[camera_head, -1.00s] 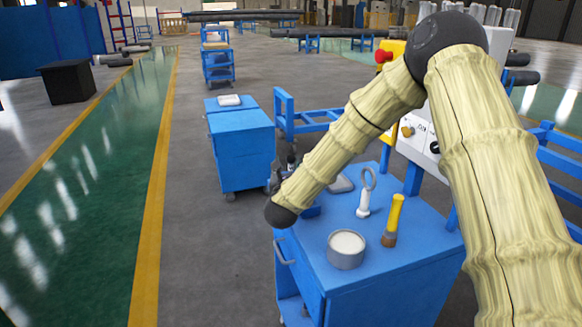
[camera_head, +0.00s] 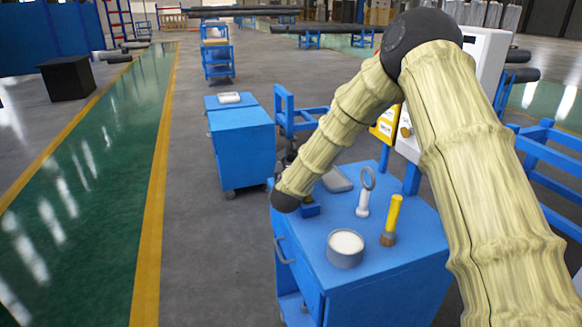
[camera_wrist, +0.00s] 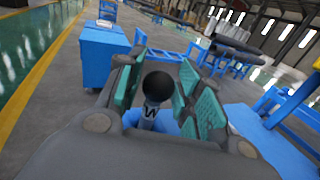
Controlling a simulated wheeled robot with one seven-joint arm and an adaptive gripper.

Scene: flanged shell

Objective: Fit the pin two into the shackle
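In the wrist view, a dark ball-topped pin (camera_wrist: 157,88) with a pale body marked with a "W" stands between my gripper's (camera_wrist: 165,90) two teal-padded fingers. The fingers are spread, with a gap on each side of the ball. Its lower end is hidden. In the head view my forearm covers most of the gripper, over the far left corner of the blue cabinet. A white piece with a grey ring on top (camera_head: 365,192) stands on the cabinet. I cannot tell which piece is the shackle.
On the blue cabinet (camera_head: 400,262) are a yellow-handled tool (camera_head: 392,218) standing upright, a round grey container with white inside (camera_head: 345,261), a grey tray (camera_head: 336,181) and a small blue block (camera_head: 310,209). Another blue cabinet (camera_head: 240,145) stands behind. The cabinet's front right is clear.

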